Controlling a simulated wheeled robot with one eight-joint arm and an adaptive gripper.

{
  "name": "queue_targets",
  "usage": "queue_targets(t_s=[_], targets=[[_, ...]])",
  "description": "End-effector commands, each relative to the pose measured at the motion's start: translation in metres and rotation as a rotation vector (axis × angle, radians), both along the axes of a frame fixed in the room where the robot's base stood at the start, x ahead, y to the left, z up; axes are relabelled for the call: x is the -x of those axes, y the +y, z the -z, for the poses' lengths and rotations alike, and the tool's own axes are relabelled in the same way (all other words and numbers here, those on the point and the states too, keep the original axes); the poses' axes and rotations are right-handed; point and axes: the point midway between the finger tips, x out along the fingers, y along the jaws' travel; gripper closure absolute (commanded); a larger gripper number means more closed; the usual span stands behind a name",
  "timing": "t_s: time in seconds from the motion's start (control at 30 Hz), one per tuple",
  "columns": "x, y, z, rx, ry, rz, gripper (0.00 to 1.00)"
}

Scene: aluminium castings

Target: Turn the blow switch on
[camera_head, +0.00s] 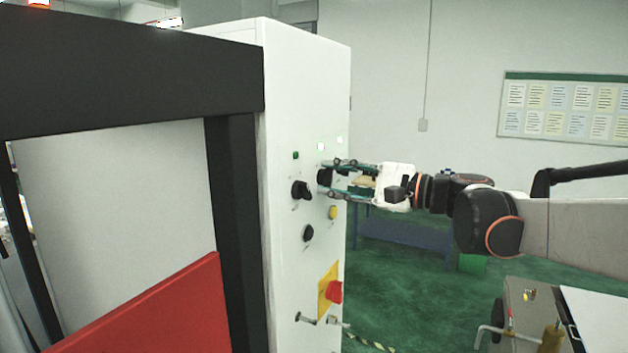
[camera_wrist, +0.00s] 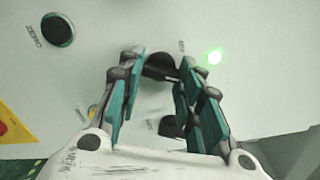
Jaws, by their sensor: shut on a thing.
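A white control panel (camera_head: 310,90) carries several black rotary switches. My gripper (camera_head: 334,179) reaches it from the right and is shut on the upper right black switch (camera_head: 324,177). In the wrist view, this black switch (camera_wrist: 160,66) sits between the two teal-padded fingertips (camera_wrist: 158,62). The fingers partly cover it, and I cannot read its label or tell its turned position. Another black switch (camera_head: 301,189) is just left of it, and a third black switch (camera_head: 308,233) is lower. I cannot tell from the lettering which is the blow switch.
A lit green lamp (camera_wrist: 215,56) is close to the fingers. A yellow button (camera_head: 333,213) lies below them, and a red emergency knob on a yellow plate (camera_head: 334,291) is further down. A black-framed opening with a red panel (camera_head: 150,310) is at left. A cart (camera_head: 530,310) stands lower right.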

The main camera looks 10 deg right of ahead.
Motion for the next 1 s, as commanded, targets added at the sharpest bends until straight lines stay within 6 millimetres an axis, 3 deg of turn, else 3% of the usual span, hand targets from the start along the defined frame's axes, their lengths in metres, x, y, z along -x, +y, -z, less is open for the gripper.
queue_targets(t_s=[0.3, 0.83, 0.87, 0.9, 0.93, 1.0], targets=[[0.0004, -0.0002, 0.0019, -0.066, 0.095, 0.001, 0.91], [0.0006, -0.0001, 0.0023, -0.078, 0.114, 0.001, 0.91], [0.0006, -0.0001, 0.0023, -0.078, 0.114, 0.001, 0.63], [0.0007, 0.0000, 0.0023, -0.078, 0.114, 0.001, 0.54], [0.0006, 0.0000, 0.0022, -0.078, 0.114, 0.001, 0.47], [0.0006, -0.0001, 0.0019, -0.079, 0.113, 0.000, 0.47]])
